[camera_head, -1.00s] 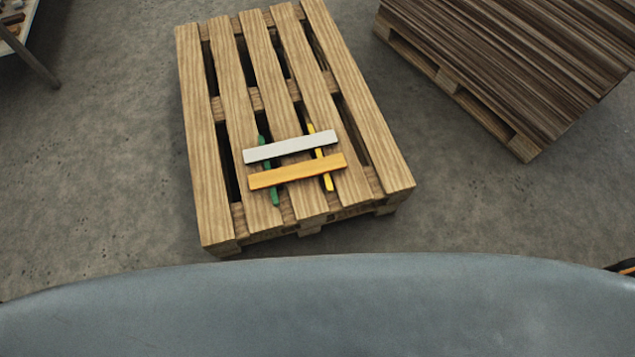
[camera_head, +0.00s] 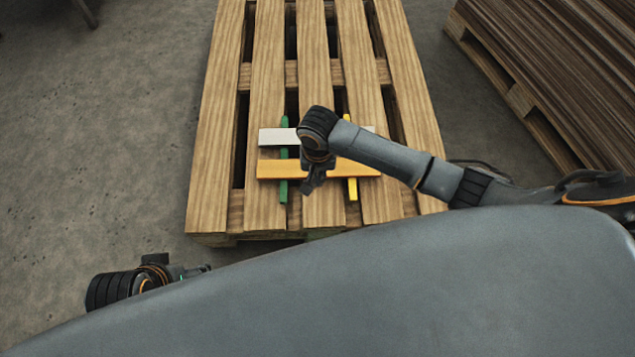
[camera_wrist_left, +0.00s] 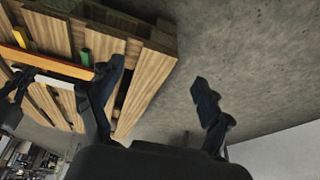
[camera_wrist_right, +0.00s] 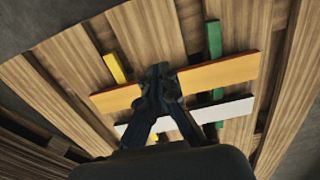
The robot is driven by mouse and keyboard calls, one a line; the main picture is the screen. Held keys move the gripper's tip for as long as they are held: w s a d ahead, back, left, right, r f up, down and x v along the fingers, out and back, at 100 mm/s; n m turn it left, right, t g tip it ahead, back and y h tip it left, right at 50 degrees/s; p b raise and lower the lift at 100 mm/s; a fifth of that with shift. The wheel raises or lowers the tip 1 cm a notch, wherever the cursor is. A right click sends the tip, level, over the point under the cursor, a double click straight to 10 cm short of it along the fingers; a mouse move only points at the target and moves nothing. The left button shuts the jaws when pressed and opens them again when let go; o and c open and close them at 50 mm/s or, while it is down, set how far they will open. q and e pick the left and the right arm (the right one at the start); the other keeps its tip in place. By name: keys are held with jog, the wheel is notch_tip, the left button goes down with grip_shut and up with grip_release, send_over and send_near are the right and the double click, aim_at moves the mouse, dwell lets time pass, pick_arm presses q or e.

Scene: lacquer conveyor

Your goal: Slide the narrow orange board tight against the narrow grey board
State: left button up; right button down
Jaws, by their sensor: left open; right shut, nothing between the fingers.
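The narrow orange board (camera_head: 270,170) lies across a green strip (camera_head: 284,192) and a yellow strip (camera_head: 352,190) on the wooden pallet. The narrow grey board (camera_head: 276,137), pale and nearly white, lies roughly parallel on its far side, with a gap between them. The gap also shows in the right wrist view between the orange board (camera_wrist_right: 215,75) and the grey board (camera_wrist_right: 235,109). My right gripper (camera_head: 311,188) is shut and empty, its tips by the orange board's near edge, away from the grey board; contact is unclear. My left gripper (camera_wrist_left: 160,88) is open and empty, left of the pallet's near end.
The pallet (camera_head: 214,190) has open gaps between its slats. A stack of dark boards (camera_head: 560,70) on another pallet stands at the right. Bare concrete floor (camera_head: 110,150) lies to the left. My grey body covers the bottom of the head view.

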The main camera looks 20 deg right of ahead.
notch_tip(320, 180, down, 5)
jog(key=shift+f+b, duration=0.2)
jog(key=shift+b, duration=0.95)
pick_arm(q)
jog(key=w+d+r+t+h+b, duration=0.1)
jog(key=w+d+r+t, duration=0.2)
jog(key=w, duration=0.4)
jog(key=w+d+r+t+h+b, duration=0.1)
jog(key=w+d+r+t, duration=0.15)
jog(key=w+t, duration=0.4)
pick_arm(e)
notch_tip(320, 180, down, 4)
jog(key=shift+r, duration=0.1)
jog(key=shift+f, duration=0.45)
jog(key=w+b, duration=0.1)
jog(key=w+d, duration=0.1)
jog(key=w, duration=0.1)
jog(key=shift+w+d+r+b, duration=0.1)
jog(key=shift+w+b, duration=0.2)
jog(key=shift+b, duration=0.1)
jog(key=shift+w, duration=0.15)
pick_arm(q)
jog(key=w+d+r+t+h, duration=0.1)
jog(key=r+t, duration=0.4)
jog(key=r, duration=0.5)
jog(key=shift+w+d+r+m+h, duration=0.25)
jog(key=shift+w+r+m+h, duration=0.15)
jog(key=shift+w+h, duration=0.5)
